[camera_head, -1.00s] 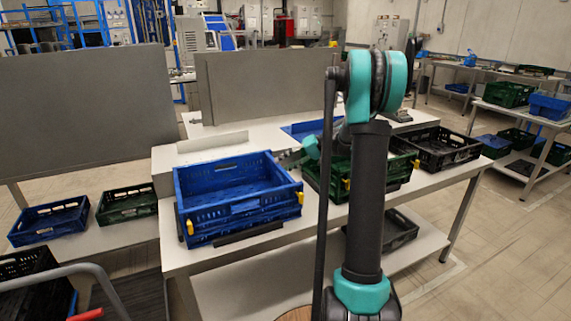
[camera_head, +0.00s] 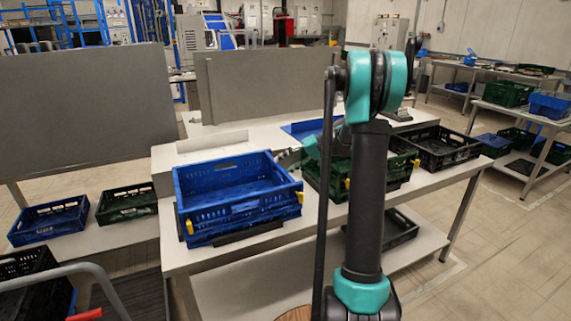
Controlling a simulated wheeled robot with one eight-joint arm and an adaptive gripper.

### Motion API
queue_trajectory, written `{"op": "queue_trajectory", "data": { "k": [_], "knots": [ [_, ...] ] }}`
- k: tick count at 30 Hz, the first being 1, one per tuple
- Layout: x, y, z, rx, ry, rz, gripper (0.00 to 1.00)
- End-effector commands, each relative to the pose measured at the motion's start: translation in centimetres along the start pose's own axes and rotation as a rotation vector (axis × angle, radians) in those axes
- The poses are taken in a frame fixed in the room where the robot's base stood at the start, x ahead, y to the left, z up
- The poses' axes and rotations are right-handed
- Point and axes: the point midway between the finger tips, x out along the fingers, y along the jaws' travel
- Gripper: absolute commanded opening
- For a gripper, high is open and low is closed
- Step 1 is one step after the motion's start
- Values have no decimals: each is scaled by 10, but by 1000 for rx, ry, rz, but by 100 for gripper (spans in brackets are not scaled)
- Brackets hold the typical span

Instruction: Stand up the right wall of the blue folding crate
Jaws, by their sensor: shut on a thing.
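The blue folding crate (camera_head: 240,211) stands on the near white table, left of my arm. Its back wall (camera_head: 222,172) and front wall are upright, and yellow latches show at its front corners. My gripper (camera_head: 286,157) is at the crate's right edge, small and partly hidden behind my arm. It is shut on the crate's right wall (camera_head: 283,170). That wall shows only as a narrow strip, so its exact tilt is hard to make out.
A green crate (camera_head: 312,182) stands just right of the blue one, partly behind my arm. A black crate (camera_head: 448,147) is farther right. A blue flat piece (camera_head: 300,130) lies behind. Grey panels (camera_head: 265,87) rise at the back.

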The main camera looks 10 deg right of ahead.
Motion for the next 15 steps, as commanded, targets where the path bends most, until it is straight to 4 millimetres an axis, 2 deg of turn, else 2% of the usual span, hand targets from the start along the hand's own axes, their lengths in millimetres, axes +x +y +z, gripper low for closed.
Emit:
{"op": "queue_trajectory", "data": {
  "k": [7,15],
  "knots": [
    [-1,4,1,0,-1,5,28],
    [-16,10,2,1,-2,5,28]
  ]
}}
